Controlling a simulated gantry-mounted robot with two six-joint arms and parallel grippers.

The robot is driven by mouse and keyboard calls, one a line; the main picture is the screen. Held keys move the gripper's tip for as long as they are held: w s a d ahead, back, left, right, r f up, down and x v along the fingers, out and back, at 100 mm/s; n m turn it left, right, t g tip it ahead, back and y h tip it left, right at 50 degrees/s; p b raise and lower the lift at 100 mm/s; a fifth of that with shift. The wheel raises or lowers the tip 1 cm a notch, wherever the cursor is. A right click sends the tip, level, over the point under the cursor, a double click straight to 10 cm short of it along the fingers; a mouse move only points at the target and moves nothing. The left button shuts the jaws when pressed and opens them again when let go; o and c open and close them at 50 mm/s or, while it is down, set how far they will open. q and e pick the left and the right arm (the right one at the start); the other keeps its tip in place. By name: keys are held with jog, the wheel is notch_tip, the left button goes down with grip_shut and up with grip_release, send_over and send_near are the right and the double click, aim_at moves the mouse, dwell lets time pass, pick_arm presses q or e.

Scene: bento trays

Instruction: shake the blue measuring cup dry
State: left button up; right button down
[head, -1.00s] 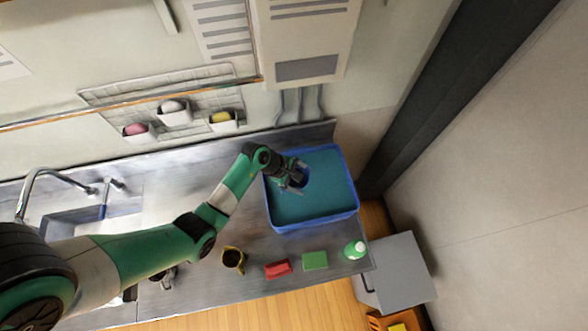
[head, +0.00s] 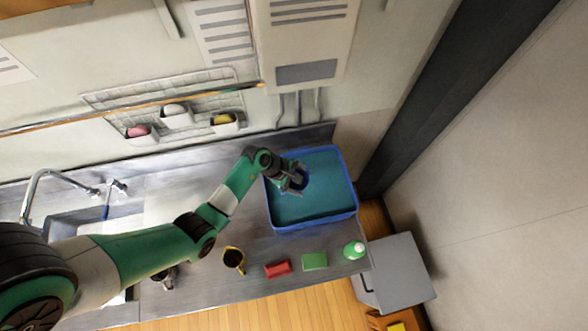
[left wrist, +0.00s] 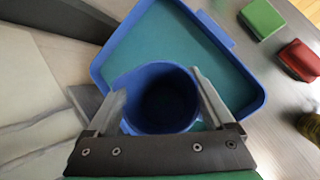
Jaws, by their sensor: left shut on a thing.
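The blue measuring cup (left wrist: 162,97) shows in the left wrist view with its dark, round opening facing the camera. My left gripper (left wrist: 161,100) is shut on it, one finger at each side of the cup. In the head view my left gripper (head: 297,180) is over the left part of a blue bin (head: 350,188) with a teal inside, and the cup is mostly hidden by the gripper. The bin also fills much of the left wrist view (left wrist: 221,60) behind the cup. I cannot tell if liquid is in the cup. My right gripper is not in view.
A sink with a faucet (head: 30,195) is at left. The wall rises behind the bin.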

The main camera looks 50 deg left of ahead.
pick_arm(q)
jog(key=shift+r+p, duration=1.85)
jog(key=shift+p, duration=0.2)
notch_tip(320, 180, down, 4)
jog(key=b, duration=0.3)
notch_tip(320, 180, up, 3)
jog(key=p, duration=0.2)
jog(key=shift+p, duration=0.4)
jog(key=shift+r, duration=0.45)
notch_tip(320, 180, down, 4)
jog(key=b, duration=0.3)
notch_tip(320, 180, up, 2)
jog(key=p, duration=0.2)
jog(key=shift+r+p, duration=0.25)
jog(key=shift+p, duration=0.05)
jog(key=shift+w+r, duration=0.1)
jog(key=shift+r, duration=0.6)
notch_tip(320, 180, down, 4)
jog(key=b, duration=0.2)
jog(key=shift+r+b, duration=0.1)
jog(key=shift+b, duration=0.2)
jog(key=shift+r, duration=0.1)
